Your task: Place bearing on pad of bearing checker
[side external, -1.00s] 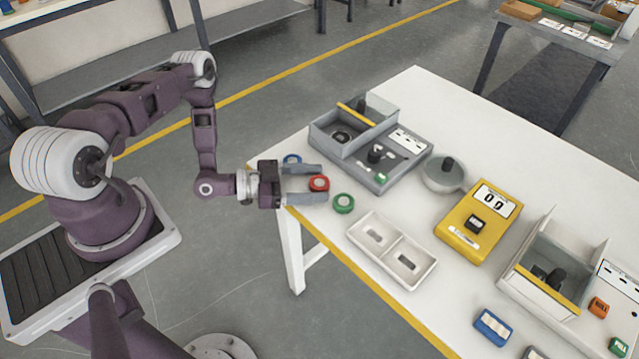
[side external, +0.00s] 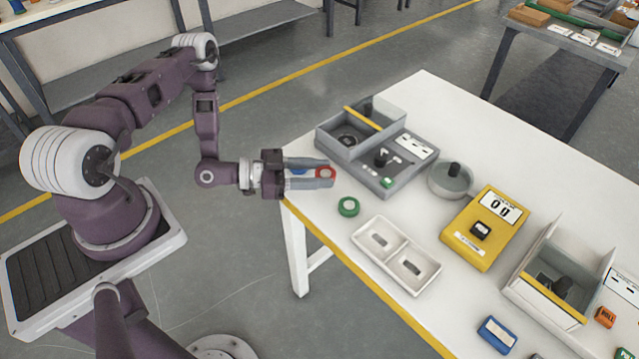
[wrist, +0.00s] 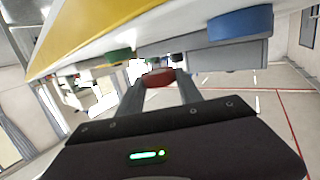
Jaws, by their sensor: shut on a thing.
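My gripper (side external: 326,173) is shut on a red ring-shaped bearing (side external: 325,172). It holds the bearing at its fingertips, seemingly just above the near left corner of the white table. In the wrist view the red bearing (wrist: 160,77) sits between the two grey fingers. The pad appears empty.
A green ring (side external: 348,207) lies near the front edge. A blue ring (side external: 298,170) is partly hidden behind my fingers. A grey station (side external: 372,170), round bowl (side external: 450,180), white two-part tray (side external: 366,234) and walled white station (side external: 550,262) stand on the table. Free table lies at the back.

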